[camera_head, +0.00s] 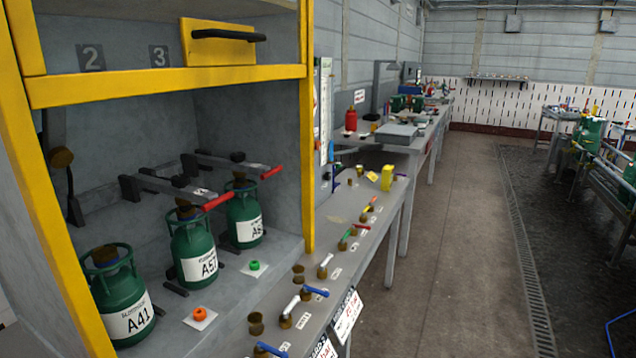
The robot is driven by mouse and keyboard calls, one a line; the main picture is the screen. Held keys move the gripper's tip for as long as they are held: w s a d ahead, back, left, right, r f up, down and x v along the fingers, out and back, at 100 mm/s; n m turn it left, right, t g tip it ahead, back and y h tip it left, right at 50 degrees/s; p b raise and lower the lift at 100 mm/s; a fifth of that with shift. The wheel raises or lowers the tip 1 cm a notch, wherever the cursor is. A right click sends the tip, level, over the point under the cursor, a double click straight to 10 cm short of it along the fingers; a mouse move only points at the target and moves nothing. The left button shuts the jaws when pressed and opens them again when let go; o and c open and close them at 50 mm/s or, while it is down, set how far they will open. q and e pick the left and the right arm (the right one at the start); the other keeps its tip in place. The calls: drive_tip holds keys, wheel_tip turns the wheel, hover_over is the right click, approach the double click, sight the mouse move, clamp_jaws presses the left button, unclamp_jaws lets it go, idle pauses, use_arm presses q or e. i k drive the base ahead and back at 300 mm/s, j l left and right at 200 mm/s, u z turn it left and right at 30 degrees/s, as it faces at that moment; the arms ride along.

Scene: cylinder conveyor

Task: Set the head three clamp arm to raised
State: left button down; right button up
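The far clamp arm (235,163) is a grey bar ending in a red grip (272,172). It lies roughly level over a green cylinder (245,214), inside the grey cabinet with yellow trim. It seems to belong to head three, but the plate marked 3 (159,56) is on the back wall, well above it. The middle clamp arm (170,184), also red-tipped, lies level over a second green cylinder (193,247). A third green cylinder, labelled A41 (124,300), stands at the near left with no level arm over it. Neither of my grippers is in view.
A yellow panel with a black handle (229,35) hangs at the cabinet's upper front. A yellow post (307,130) bounds the opening on the right. A grey bench (318,240) with several valves and coloured levers runs outside it. The floor (450,250) to the right is clear.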

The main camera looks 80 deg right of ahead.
sight(240, 170)
drive_tip(key=j+z, duration=0.1)
drive_tip(key=z, duration=0.35)
drive_tip(key=j+z, duration=0.1)
drive_tip(key=z, duration=0.35)
drive_tip(key=j+z, duration=0.15)
drive_tip(key=z, duration=0.3)
drive_tip(key=j+z, duration=0.15)
drive_tip(key=z, duration=0.3)
drive_tip(key=j+z, duration=0.1)
drive_tip(key=z, duration=0.3)
drive_tip(key=j+z, duration=0.1)
drive_tip(key=z, duration=0.35)
